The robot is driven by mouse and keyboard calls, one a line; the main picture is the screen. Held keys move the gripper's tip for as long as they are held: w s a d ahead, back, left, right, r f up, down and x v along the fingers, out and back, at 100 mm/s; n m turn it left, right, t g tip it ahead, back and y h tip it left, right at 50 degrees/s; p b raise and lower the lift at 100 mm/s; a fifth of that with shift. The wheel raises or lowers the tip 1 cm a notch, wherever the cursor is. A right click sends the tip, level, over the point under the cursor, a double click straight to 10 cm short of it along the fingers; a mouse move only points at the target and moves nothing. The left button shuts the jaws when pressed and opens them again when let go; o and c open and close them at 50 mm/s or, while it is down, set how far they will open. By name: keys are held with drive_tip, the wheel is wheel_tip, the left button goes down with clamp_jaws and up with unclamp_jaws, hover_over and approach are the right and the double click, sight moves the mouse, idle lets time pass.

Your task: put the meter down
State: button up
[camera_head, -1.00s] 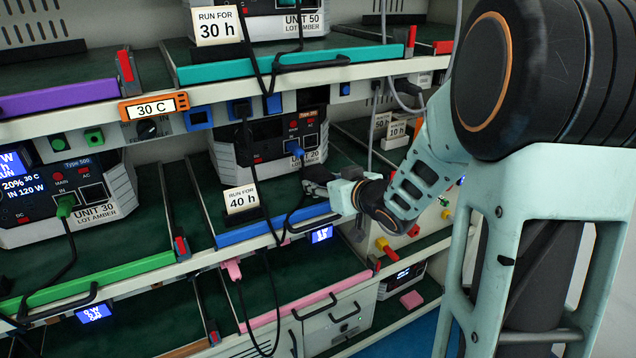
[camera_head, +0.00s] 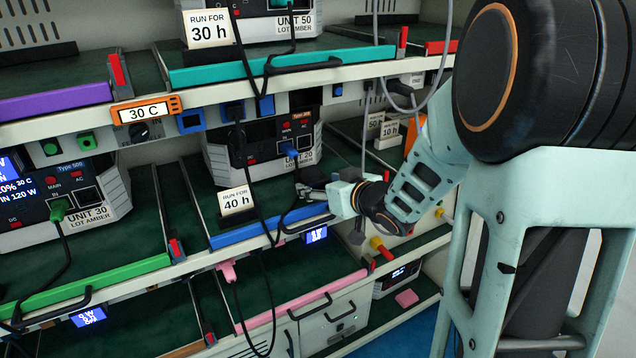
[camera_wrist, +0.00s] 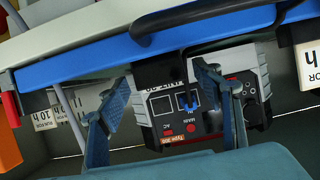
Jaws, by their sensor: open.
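My gripper (camera_head: 312,189) is at the front of the middle shelf bay, just above its blue front rail (camera_head: 270,232). In the wrist view its two fingers stand wide apart, with nothing held between them (camera_wrist: 160,80). Beyond them is UNIT 20 (camera_head: 262,146), a grey and black box with a blue plug in its face; it also shows upside down in the wrist view (camera_wrist: 165,125). No object that I can surely name as the meter shows. A small dark grey item (camera_head: 357,236) hangs below my gripper; I cannot tell what it is.
A RUN FOR 40 h card (camera_head: 237,201) stands left of my gripper. Black cables (camera_head: 262,190) hang in front of the bay. A dark handle (camera_wrist: 205,14) juts from the blue rail. UNIT 30 (camera_head: 75,195) sits at left. A pink-railed bay (camera_head: 300,302) below has bare green floor.

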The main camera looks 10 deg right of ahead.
drive_tip(key=p+v, duration=0.2)
drive_tip(key=v, duration=0.8)
drive_tip(key=shift+s, duration=0.15)
drive_tip(key=shift+r+p, duration=0.15)
drive_tip(key=shift+p, duration=0.2)
